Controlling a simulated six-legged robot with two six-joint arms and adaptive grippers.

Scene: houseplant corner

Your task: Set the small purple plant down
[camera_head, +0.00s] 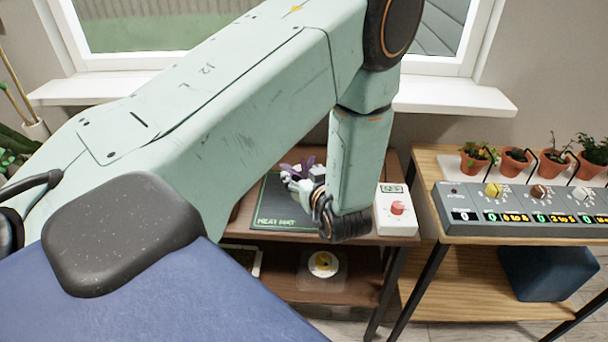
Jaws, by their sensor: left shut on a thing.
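The small purple plant (306,165) shows as dark purple leaves above the dark heat mat (270,217), partly behind my left arm. My left gripper (299,186) is at the plant, just below its leaves, and is shut on it. The plant's pot is mostly hidden by the gripper and wrist. I cannot tell whether its base touches the mat. My right gripper is not in view.
A white control box (396,210) with a red knob stands right of the mat on the brown shelf (262,240). A wooden table (432,163) farther right bears a grey console (520,212) and several potted plants. My left arm hides much of the scene.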

